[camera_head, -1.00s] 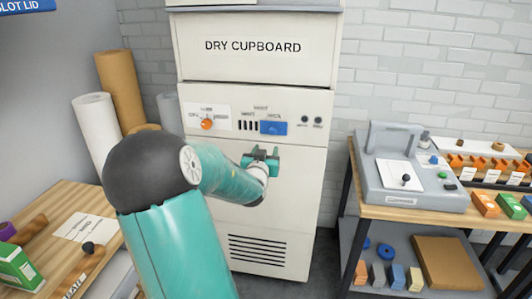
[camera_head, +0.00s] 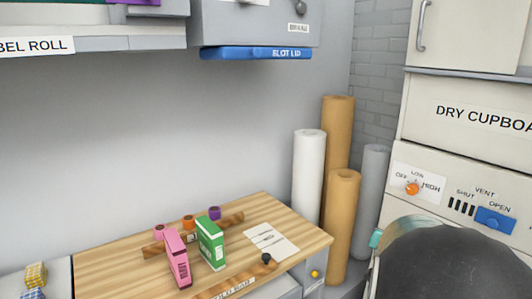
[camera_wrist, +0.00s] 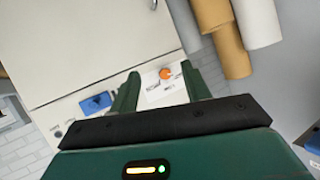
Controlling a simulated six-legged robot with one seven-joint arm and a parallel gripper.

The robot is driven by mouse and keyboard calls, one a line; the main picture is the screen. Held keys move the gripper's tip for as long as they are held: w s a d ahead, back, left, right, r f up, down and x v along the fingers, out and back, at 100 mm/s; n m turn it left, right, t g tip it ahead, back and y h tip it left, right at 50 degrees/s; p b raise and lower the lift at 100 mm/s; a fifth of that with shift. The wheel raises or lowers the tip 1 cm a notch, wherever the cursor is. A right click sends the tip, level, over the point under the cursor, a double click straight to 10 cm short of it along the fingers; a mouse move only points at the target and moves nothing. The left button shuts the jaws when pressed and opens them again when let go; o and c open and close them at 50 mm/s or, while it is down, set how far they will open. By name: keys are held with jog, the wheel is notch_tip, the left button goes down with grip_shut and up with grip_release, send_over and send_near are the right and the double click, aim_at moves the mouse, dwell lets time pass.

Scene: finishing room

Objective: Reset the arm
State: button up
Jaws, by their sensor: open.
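In the wrist view my gripper (camera_wrist: 162,74) is open, its two green fingers apart with nothing between them. It faces the front of the white dry cupboard (camera_wrist: 75,45), which looks tilted in that view. The orange knob (camera_wrist: 166,74) and its label show beyond the fingers, and the blue vent slider (camera_wrist: 96,103) shows left of them. In the head view my arm's dark rounded joint fills the lower right and hides most of the arm and gripper. The cupboard (camera_head: 462,75) stands at the right edge, its blue vent slider (camera_head: 494,219) by the OPEN mark.
A wooden bench (camera_head: 120,262) at lower left holds a pink box (camera_head: 176,258), a green box (camera_head: 211,243) and a paper sheet (camera_head: 271,241). Several upright rolls, including a white roll (camera_head: 308,175), stand between bench and cupboard. A blue slot lid (camera_head: 256,53) hangs above.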

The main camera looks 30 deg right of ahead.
jog(key=w+a+r+n+t+y, duration=0.1)
jog(key=w+a+r+n+y, duration=0.2)
jog(key=a, duration=0.9)
jog(key=w+a+n+t+y, duration=0.1)
jog(key=a+n+y, duration=0.25)
jog(key=a, duration=0.85)
jog(key=s+a+n+g+y, duration=0.2)
jog(key=s+a, duration=0.4)
jog(key=a, duration=0.4)
jog(key=s+a+r+n+g+y, duration=0.1)
jog(key=s+a+n+g+y, duration=0.1)
jog(key=s+a+n, duration=0.2)
jog(key=s+a, duration=0.3)
jog(key=a, duration=0.3)
jog(key=shift+s+a+n, duration=0.15)
jog(key=shift+a+n, duration=0.05)
jog(key=shift+n, duration=0.15)
jog(key=shift+c, duration=1.2)
jog(key=shift+d, duration=0.1)
jog(key=shift+d, duration=0.1)
